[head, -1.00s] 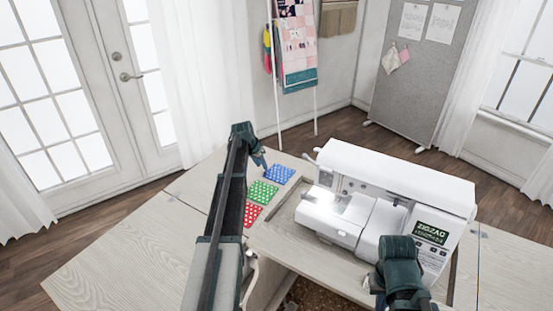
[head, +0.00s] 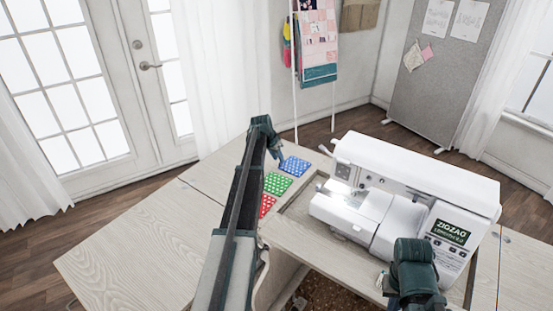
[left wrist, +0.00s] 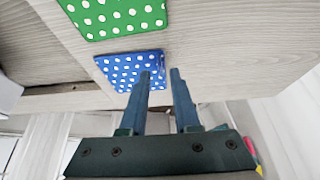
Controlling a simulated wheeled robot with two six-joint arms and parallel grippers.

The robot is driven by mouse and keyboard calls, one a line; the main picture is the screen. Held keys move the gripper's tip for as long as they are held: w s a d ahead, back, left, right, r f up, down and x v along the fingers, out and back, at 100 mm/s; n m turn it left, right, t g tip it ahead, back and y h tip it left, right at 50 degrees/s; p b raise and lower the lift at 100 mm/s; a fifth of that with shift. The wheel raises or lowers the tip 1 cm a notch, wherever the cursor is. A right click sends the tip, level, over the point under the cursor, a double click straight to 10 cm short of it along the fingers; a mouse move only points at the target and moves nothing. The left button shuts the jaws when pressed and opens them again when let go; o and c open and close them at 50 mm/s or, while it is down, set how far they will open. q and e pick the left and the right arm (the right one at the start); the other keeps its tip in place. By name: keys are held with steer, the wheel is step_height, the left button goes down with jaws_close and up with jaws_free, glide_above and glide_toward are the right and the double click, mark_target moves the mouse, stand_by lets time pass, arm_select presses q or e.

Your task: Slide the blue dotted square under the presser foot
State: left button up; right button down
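The blue dotted square (head: 296,165) lies flat on the cabinet top, left of the white sewing machine (head: 415,178). My left gripper (head: 281,157) is at its left edge in the head view. In the left wrist view the blue dotted square (left wrist: 122,68) lies beyond the fingertips, and one finger overlaps its edge in the picture. The left gripper (left wrist: 161,72) is open with an empty gap; I cannot tell whether it touches the square. The presser foot is too small to make out under the machine's left end. My right gripper (head: 383,283) is mostly hidden by its wrist, in front of the machine.
A green dotted square (head: 278,184) and a red dotted square (head: 267,205) lie in a row nearer me, the red partly behind my left arm. The machine sits in a recess of the wooden cabinet top (head: 135,240).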

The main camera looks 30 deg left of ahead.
arm_select(q)
steer(key=shift+b+x, duration=1.1)
steer(key=shift+x, duration=0.35)
jaws_close()
steer(key=shift+r, duration=0.1)
stand_by(0.5)
step_height(320, 180, up, 5)
steer(key=p, duration=0.5)
